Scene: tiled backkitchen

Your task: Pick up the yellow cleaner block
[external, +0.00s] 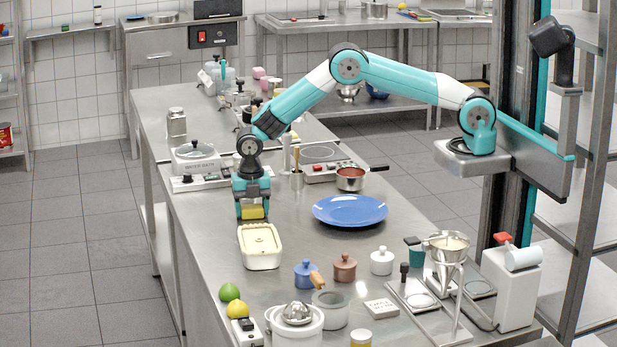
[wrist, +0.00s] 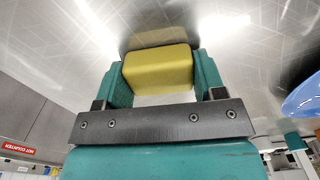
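The yellow cleaner block (external: 252,212) is at the tip of my gripper (external: 252,208), just behind the cream tub on the steel counter. In the wrist view the block (wrist: 158,69) fills the gap between the two teal fingers of my gripper (wrist: 162,75), with a finger against each side. My gripper points down and looks shut on the block. The fingers hide the block's ends. I cannot tell whether its underside touches the counter.
A cream tub (external: 260,247) stands close in front of my gripper. Small pots, fruit and a funnel stand crowd the counter's front. Bare counter lies around (external: 215,225).

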